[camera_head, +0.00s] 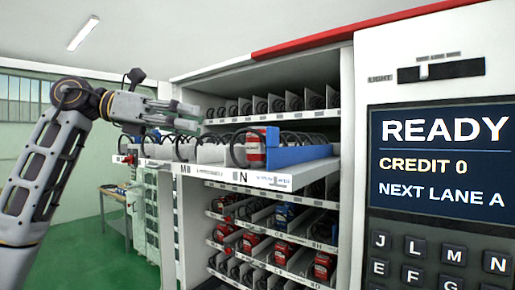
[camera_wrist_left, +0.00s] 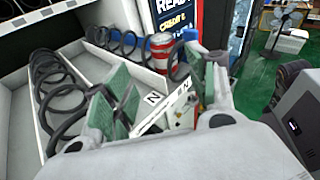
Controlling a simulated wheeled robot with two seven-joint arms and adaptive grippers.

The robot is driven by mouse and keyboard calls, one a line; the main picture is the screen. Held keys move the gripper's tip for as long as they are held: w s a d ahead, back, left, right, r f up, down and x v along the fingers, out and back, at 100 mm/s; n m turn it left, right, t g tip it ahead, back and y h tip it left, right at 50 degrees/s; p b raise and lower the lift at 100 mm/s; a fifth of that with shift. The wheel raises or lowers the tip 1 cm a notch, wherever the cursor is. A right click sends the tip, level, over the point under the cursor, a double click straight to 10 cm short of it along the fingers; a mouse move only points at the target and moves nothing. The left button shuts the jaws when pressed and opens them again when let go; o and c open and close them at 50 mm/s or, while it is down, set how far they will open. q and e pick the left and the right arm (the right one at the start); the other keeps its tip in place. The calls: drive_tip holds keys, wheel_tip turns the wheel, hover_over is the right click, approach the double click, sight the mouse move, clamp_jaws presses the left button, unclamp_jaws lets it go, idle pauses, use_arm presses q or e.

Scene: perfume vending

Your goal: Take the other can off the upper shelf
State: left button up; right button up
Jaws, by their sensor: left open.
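A red and white can (camera_head: 255,148) stands upright at the right end of the pulled-out upper shelf (camera_head: 212,172), inside a black spiral coil in the lane by the letter N. In the left wrist view the can (camera_wrist_left: 163,52) shows beyond the fingers, partly behind a coil. My left gripper (camera_head: 188,116) is open and empty, left of the can and a little above the shelf's left part. In the left wrist view its green-padded fingers (camera_wrist_left: 160,92) are spread over the shelf front, apart from the can. My right gripper is out of view.
A blue divider (camera_head: 300,153) stands right of the can. Black coils and white dividers fill the other lanes. Lower shelves hold several red and dark items (camera_head: 283,250). The keypad panel (camera_head: 440,170) is at the right. Open room lies left of the machine.

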use_arm(q)
drive_tip(key=shift+s+f+m, duration=0.1)
drive_tip(key=shift+s+m, duration=0.15)
drive_tip(key=shift+m, duration=0.45)
drive_tip(key=shift+w, duration=0.1)
drive_tip(key=shift+d, duration=0.15)
drive_tip(key=p, duration=0.2)
approach(255, 148)
drive_tip(key=shift+w+d+r, duration=0.3)
drive_tip(key=shift+w+d, duration=0.25)
drive_tip(key=shift+d, duration=0.15)
drive_tip(key=shift+w+d+r, duration=0.3)
drive_tip(key=shift+w+d, duration=0.25)
drive_tip(key=shift+d, duration=0.15)
drive_tip(key=shift+w+d+r, duration=0.25)
drive_tip(key=shift+w+d, duration=0.25)
drive_tip(key=shift+d, duration=0.2)
